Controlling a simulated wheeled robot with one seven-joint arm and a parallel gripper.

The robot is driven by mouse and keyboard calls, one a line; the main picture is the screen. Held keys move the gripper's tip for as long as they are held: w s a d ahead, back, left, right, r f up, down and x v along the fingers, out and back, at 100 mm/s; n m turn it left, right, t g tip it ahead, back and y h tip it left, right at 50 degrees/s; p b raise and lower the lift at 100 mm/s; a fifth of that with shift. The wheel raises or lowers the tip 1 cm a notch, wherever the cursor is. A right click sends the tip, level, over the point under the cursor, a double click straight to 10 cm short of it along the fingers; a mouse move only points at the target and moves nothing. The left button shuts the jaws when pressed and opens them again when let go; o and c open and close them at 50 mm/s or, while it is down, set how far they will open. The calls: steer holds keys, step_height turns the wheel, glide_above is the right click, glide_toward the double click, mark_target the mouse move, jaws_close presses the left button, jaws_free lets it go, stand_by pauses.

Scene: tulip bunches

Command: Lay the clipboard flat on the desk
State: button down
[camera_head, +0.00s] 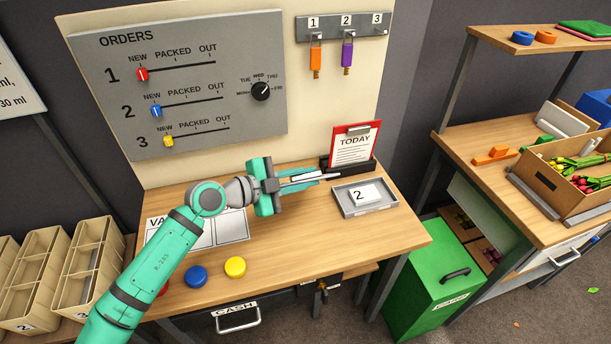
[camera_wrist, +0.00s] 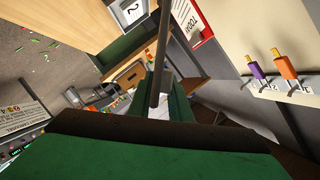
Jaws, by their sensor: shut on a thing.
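The clipboard, with a red board and a white sheet headed TODAY (camera_head: 355,148), stands upright, leaning back a little, in a black holder (camera_head: 366,168) at the back right of the desk (camera_head: 290,258). The clipboard also shows at the top of the wrist view (camera_wrist: 194,22), seen at a steep slant. The exact contact is small and partly hidden.
A grey tray (camera_head: 342,206) with a card marked 2 (camera_head: 366,194) sits just in front of the holder. Blue (camera_head: 196,276) and yellow (camera_head: 235,267) discs lie near the desk's front edge. The orders board (camera_head: 190,90) rises behind. Bare desk lies left of the tray.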

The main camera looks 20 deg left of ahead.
steer(key=shift+s+f, duration=0.1)
steer(key=shift+f, duration=3.45)
steer(key=shift+f, duration=0.35)
steer(key=c, duration=1.6)
jaws_free()
steer(key=shift+o, duration=0.2)
steer(key=v, duration=1.1)
